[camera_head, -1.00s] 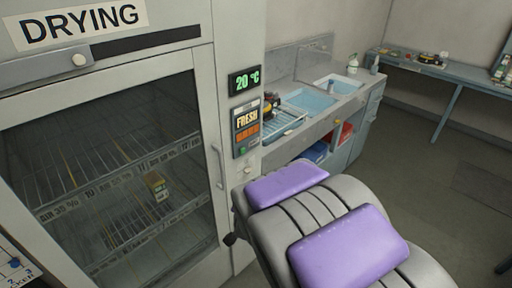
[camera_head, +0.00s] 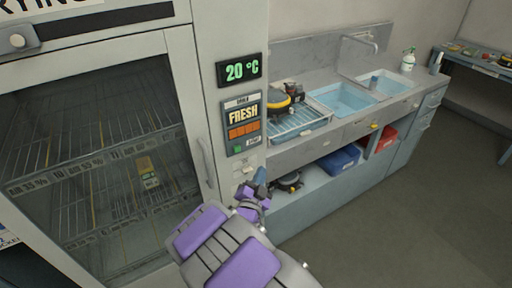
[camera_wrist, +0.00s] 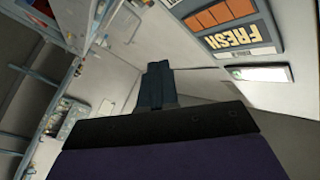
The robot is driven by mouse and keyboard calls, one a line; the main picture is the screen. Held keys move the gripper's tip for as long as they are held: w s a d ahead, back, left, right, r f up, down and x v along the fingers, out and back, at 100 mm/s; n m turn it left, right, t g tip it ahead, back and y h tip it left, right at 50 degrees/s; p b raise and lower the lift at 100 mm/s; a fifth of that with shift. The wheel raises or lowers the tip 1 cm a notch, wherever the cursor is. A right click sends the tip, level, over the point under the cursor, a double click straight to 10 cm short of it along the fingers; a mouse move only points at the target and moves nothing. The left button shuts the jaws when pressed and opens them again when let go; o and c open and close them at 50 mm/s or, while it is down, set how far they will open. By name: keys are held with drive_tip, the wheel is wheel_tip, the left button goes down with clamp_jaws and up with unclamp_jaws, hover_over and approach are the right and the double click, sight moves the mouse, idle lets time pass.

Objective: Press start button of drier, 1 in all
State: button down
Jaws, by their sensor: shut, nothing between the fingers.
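The drier (camera_head: 185,55) is a tall grey cabinet with a shut glass door. Its dark control panel (camera_head: 229,137) shows "FRESH" over a row of orange squares. A small green button (camera_head: 238,150) sits at the panel's lower left, beside a small white label. My gripper (camera_head: 260,176) is just below and right of the panel, apart from it, with its fingers shut and empty. In the wrist view the shut fingers (camera_wrist: 157,82) point toward the cabinet front. The panel (camera_wrist: 228,30) shows turned at the top right there, and I cannot make out the green button.
A display (camera_head: 239,70) reading 20 °C is above the panel. The door handle (camera_head: 206,162) is to its left. A sink counter (camera_head: 345,127) with blue basins stands to the right, with devices in a rack and bins below. Open floor (camera_head: 400,225) lies at the right.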

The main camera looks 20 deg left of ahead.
sight(237, 149)
drive_tip(key=w+a+p, duration=0.3)
drive_tip(key=w+a, duration=0.3)
drive_tip(key=a, duration=0.3)
drive_tip(key=shift+a+f, duration=0.15)
drive_tip(key=shift+a, duration=0.1)
idle(2.6)
